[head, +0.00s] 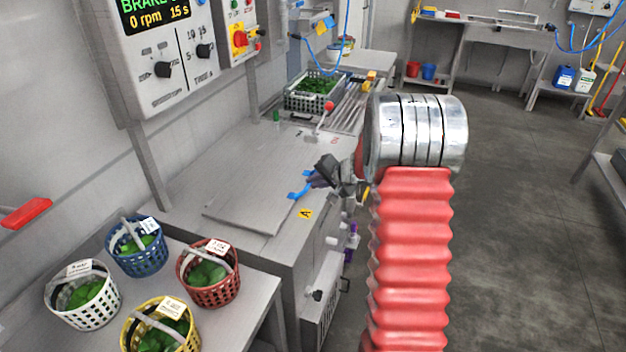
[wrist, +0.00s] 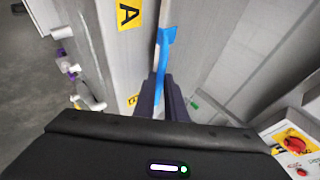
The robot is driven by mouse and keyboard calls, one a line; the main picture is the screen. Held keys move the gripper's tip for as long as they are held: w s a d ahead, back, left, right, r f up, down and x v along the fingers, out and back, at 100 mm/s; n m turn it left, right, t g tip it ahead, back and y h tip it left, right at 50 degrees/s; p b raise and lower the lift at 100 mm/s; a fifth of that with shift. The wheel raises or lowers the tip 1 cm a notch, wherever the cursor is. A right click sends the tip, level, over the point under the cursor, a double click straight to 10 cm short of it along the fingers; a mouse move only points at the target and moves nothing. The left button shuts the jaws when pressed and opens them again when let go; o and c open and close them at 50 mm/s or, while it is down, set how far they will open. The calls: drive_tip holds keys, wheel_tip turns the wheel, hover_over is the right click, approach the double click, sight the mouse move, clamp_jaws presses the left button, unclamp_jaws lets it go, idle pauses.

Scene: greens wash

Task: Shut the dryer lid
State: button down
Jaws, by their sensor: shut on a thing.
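The dryer lid (head: 250,195) is a flat grey panel on top of the steel dryer housing (head: 283,255). It lies level or nearly level; I cannot tell whether a small gap stands under its edge. A blue handle (head: 298,194) is at its right edge, beside a yellow "A" label (head: 305,213). My gripper (head: 317,180) is at this handle, coming from the right. In the wrist view the dark fingers (wrist: 164,98) are shut on the blue handle (wrist: 163,60), and the label (wrist: 128,14) shows beside it. The fingers hide the handle's lower part.
Baskets of greens, blue (head: 137,246), red (head: 208,273), white (head: 82,292) and yellow (head: 160,328), stand at the front left. A control panel (head: 165,60) reads 0 rpm. A crate of greens (head: 314,95) is behind the lid. The floor (head: 530,180) at right is clear.

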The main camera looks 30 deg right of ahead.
drive_tip(key=shift+s+d+f, duration=0.15)
drive_tip(key=shift+d, duration=0.15)
drive_tip(key=c, duration=2.1)
unclamp_jaws()
drive_tip(key=shift+o, duration=1.4)
drive_tip(key=shift+a, duration=0.2)
drive_tip(key=v, duration=1.3)
drive_tip(key=shift+s+r, duration=0.2)
drive_tip(key=shift+s, duration=0.1)
